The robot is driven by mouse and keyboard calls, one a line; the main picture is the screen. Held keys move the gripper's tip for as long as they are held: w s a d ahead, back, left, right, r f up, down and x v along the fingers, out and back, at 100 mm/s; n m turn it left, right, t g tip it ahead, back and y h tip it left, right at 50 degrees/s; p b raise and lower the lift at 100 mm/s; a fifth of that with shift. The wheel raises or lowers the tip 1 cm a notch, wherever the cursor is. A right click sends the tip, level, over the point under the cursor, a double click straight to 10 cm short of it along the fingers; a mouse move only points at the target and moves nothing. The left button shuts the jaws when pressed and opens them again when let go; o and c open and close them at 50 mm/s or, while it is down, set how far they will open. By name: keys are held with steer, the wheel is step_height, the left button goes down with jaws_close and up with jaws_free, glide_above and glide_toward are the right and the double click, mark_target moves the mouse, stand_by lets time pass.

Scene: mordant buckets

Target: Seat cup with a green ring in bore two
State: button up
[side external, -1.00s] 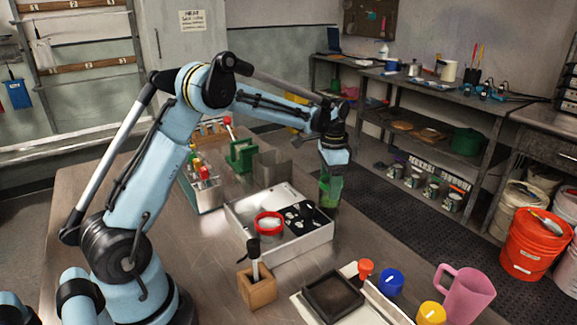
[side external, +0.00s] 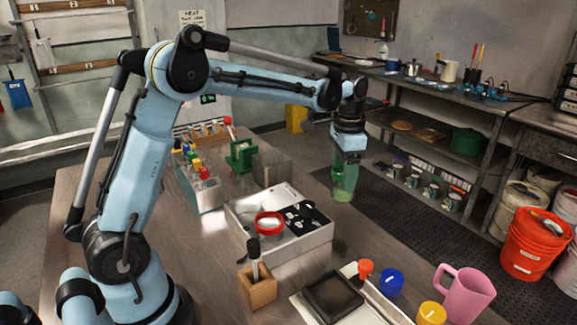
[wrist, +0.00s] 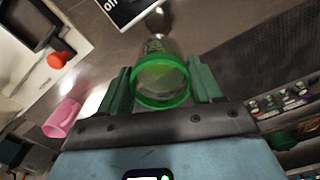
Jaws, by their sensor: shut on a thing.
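My gripper (side external: 346,163) is beyond the far right side of the white tray, clear of it, and is shut on the cup with a green ring (side external: 343,188). In the wrist view the clear cup (wrist: 160,78) sits between the green fingers, its green ring (wrist: 162,103) towards the camera. A black block with white marks and dark openings (side external: 301,218) lies in the tray. Its marks are too small to read, so I cannot tell which bore is two. A cup with a red ring (side external: 268,226) stands at the tray's left part.
The white tray (side external: 297,256) has raised walls. A wooden block with a brush (side external: 257,290), a black shallow dish (side external: 333,298), coloured-capped jars (side external: 390,282) and a pink mug (side external: 467,294) stand nearer. A green stand (side external: 241,154) and bottle rack (side external: 200,187) are behind.

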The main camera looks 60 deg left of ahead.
steer(key=shift+s+d+r, duration=0.65)
steer(key=shift+d+r, duration=0.65)
steer(key=shift+d, duration=0.75)
steer(key=s+a+f+n, duration=0.1)
steer(key=s+a+f, duration=0.1)
steer(key=s+a, duration=1.5)
steer(key=shift+s+d+f, duration=0.15)
steer(key=shift+s+f, duration=0.05)
steer(key=shift+f, duration=0.95)
steer(key=shift+s+d+f, duration=0.1)
steer(key=shift+s+f, duration=0.05)
steer(key=shift+f, duration=1.05)
steer(key=shift+s+d+f, duration=0.15)
steer(key=shift+s+f, duration=0.05)
steer(key=shift+f, duration=0.95)
steer(key=shift+f, duration=0.1)
steer(key=o, duration=1.2)
